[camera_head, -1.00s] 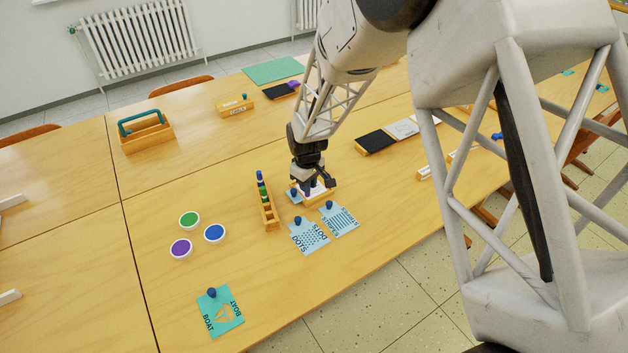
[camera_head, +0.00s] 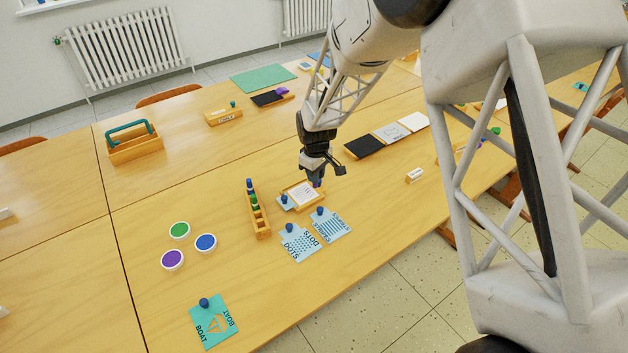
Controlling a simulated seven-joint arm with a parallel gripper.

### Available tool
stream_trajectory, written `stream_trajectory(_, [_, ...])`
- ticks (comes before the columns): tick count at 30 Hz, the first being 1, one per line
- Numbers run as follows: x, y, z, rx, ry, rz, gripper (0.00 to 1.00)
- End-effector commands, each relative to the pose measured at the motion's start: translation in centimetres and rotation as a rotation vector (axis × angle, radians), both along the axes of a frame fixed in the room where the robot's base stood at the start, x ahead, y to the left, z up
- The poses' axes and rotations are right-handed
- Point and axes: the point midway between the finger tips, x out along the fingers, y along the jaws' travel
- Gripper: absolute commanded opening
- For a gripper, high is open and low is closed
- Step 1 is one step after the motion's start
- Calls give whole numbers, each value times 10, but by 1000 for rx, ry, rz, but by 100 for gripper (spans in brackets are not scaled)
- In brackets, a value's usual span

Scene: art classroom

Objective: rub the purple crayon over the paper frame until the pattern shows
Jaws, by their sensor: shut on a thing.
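The paper frame (camera_head: 287,187) is a small wooden frame holding a white sheet, on the table in front of the arm. The sheet carries faint marks too small to read. My gripper (camera_head: 317,176) is shut on the purple crayon (camera_head: 317,184), whose lower end shows below the jaws. It is at the right side of the frame; I cannot tell whether the crayon touches the paper. A blue card with a dark knob (camera_head: 284,199) sits at the frame's left edge.
A wooden crayon rack (camera_head: 262,225) with blue and green crayons stands left of the frame. The dots card (camera_head: 300,243) and stripes card (camera_head: 331,225) lie in front. Green, blue and purple discs (camera_head: 172,260) lie further left, near a boat card (camera_head: 214,322).

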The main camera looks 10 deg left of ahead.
Motion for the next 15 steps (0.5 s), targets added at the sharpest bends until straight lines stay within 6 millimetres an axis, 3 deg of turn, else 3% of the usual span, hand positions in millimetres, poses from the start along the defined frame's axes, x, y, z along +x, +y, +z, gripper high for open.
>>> stream_trajectory(15, [1,1,46,2,-3,0,0])
